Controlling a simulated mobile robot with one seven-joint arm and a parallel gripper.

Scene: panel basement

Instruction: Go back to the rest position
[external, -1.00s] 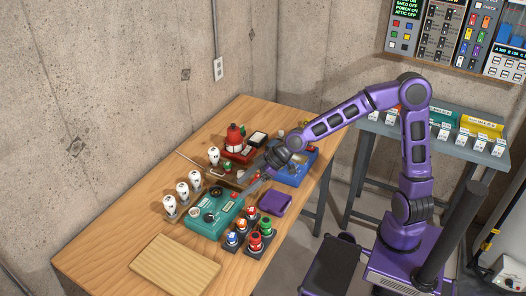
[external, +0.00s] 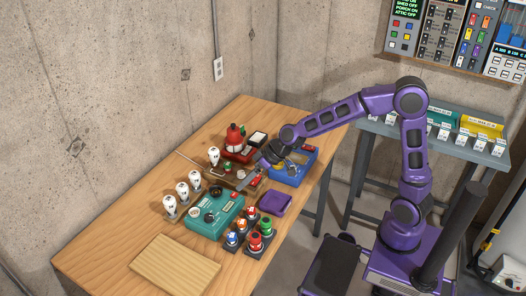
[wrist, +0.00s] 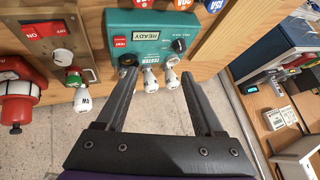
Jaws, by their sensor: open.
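My gripper (external: 243,185) hangs above the wooden workbench, between the teal tester box (external: 214,217) and the blue tray (external: 293,170). In the wrist view my gripper (wrist: 158,76) shows two dark fingers spread apart with nothing between them. The teal tester (wrist: 150,38) with its READY display lies beyond the fingertips. White bulbs (wrist: 148,80) show near and between the fingers, partly hidden by them. The fingertips appear apart from the objects on the bench, but the exact height is hard to tell.
Several white bulbs (external: 182,190) stand along the tester's far side. A red lamp device (external: 235,138) stands at the back. A pale board (external: 175,264) lies at the front. A grey side table (external: 440,140) stands behind my arm.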

